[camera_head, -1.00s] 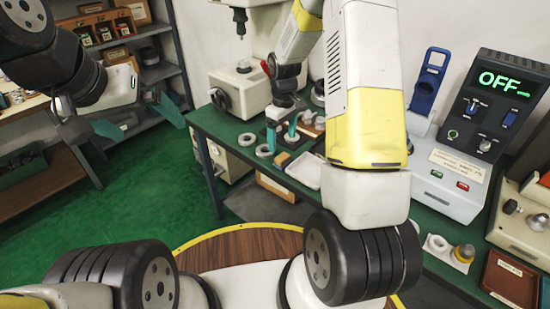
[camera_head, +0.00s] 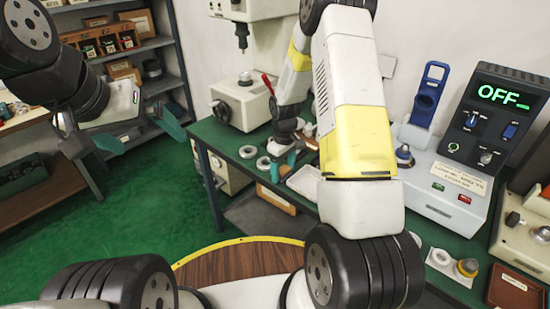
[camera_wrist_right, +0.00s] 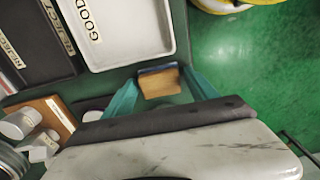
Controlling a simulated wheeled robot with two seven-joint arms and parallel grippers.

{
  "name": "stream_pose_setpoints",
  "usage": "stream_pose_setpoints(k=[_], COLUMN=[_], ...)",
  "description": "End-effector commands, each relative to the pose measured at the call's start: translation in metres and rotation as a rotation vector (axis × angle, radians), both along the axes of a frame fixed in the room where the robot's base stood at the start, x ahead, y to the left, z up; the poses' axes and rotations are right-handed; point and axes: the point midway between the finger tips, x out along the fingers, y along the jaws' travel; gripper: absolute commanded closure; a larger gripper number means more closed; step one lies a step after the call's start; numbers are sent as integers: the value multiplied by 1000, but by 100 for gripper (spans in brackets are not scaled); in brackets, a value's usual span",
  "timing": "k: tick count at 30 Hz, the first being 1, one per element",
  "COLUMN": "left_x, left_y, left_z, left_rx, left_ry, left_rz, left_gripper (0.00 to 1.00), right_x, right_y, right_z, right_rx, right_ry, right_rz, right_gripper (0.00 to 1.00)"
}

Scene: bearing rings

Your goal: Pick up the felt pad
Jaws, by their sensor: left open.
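The felt pad appears to be the small tan block with a bluish edge (camera_wrist_right: 158,83) in the right wrist view. It lies on the green bench between the teal fingers of my right gripper (camera_wrist_right: 160,78). My left gripper (camera_head: 150,143) is open and empty, held over the floor at the left, far from the bench.
A white tray labelled GOOD (camera_wrist_right: 125,35) lies close beside the pad, with a dark REJECT tray (camera_wrist_right: 35,45) beyond. Pale rings (camera_head: 248,152) lie left of the right gripper. A white press (camera_head: 240,100) stands behind, and a console reading OFF (camera_head: 495,115) stands right.

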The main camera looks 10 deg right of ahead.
Motion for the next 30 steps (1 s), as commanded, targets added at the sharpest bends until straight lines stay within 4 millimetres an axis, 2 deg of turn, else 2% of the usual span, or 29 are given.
stream_pose_setpoints(k=[1, 7, 17, 23, 26, 30], left_x=[0, 0, 0, 0, 0, 0], left_y=[0, 0, 0, 0, 0, 0], left_z=[0, 0, 0, 0, 0, 0], left_rx=[0, 0, 0, 0, 0, 0], left_ry=[0, 0, 0, 0, 0, 0], left_rz=[0, 0, 0, 0, 0, 0], left_gripper=[0, 0, 0, 0, 0, 0], right_x=[0, 0, 0, 1, 1, -29], right_y=[0, 0, 0, 0, 0, 9], right_z=[0, 0, 3, 22, 37, 39], right_rx=[0, 0, 1, 1, 1, 0], right_ry=[0, 0, -1, -3, -4, 1], right_rz=[0, 0, 0, 0, 0, 2], right_gripper=[46, 85, 86, 86, 86, 86])
